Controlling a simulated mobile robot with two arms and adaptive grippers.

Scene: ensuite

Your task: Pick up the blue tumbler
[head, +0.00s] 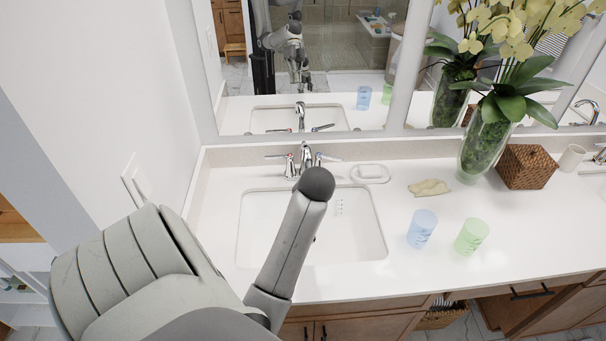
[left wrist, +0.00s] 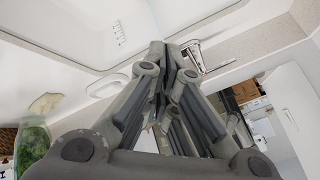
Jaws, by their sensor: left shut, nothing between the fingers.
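The blue tumbler (head: 422,229) stands on the white counter to the right of the sink in the head view. A green tumbler (head: 471,237) stands close to its right, with a small gap between them. My left arm comes in from the left and crosses in front of the sink, left of the blue tumbler. In the left wrist view my left gripper (left wrist: 158,52) is shut and empty; its fingertips cannot be made out in the head view. The blue tumbler does not show in the left wrist view. My right gripper is not in view.
Behind the tumblers are a yellowish cloth (head: 429,187), a soap dish (head: 370,173), a glass vase (head: 484,150) with yellow flowers and a wicker basket (head: 526,167). The faucet (head: 305,158) stands behind the sink (head: 350,235). A mirror backs the counter. Counter right of the green tumbler is clear.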

